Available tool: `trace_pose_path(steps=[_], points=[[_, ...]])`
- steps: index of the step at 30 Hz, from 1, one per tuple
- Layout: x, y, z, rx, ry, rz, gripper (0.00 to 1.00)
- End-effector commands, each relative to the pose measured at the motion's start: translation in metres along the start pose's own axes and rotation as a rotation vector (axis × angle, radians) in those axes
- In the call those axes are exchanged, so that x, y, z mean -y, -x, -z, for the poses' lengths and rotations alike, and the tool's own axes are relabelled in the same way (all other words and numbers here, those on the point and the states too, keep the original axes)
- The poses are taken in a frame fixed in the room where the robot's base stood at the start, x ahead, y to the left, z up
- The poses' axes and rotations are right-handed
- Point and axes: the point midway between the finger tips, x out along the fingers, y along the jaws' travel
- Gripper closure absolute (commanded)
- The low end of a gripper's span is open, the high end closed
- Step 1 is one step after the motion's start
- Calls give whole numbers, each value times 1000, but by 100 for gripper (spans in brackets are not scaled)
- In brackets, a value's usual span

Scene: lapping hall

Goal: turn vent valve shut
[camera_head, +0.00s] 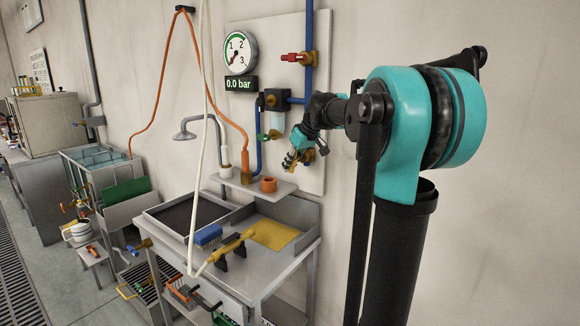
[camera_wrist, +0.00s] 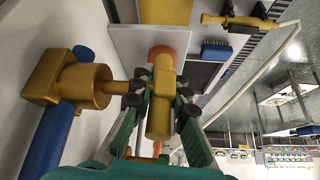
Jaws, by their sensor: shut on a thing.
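The vent valve is a brass fitting on the blue pipe low on the wall panel. In the wrist view its body (camera_wrist: 82,84) is at the left, and a short stem runs right to a brass handle (camera_wrist: 160,98). My gripper (camera_wrist: 158,100) is shut on this handle, with a finger on each side. In the head view my gripper (camera_head: 297,153) reaches down to the panel's lower right, and the brass valve body (camera_head: 309,155) shows just beside it. My fingers partly hide the handle there. The round gauge (camera_head: 240,53) has a display reading 0.0 bar.
A red-handled valve (camera_head: 293,57) sits higher on the panel. A green-handled valve (camera_head: 268,135) is left of my gripper. A shelf with an orange ring (camera_head: 268,184) and a steel bench with a blue brush (camera_head: 208,235) lie below. A white hose (camera_head: 204,100) hangs left.

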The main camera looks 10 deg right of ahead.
Motion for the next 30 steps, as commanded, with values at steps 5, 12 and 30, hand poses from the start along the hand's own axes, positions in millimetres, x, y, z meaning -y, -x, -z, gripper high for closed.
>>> trace_pose_path(steps=[5,12,30], points=[[-1,2,1,-152,-14,26,100],[0,4,5,-377,-30,67,100],[1,13,12,-933,-65,172,100]])
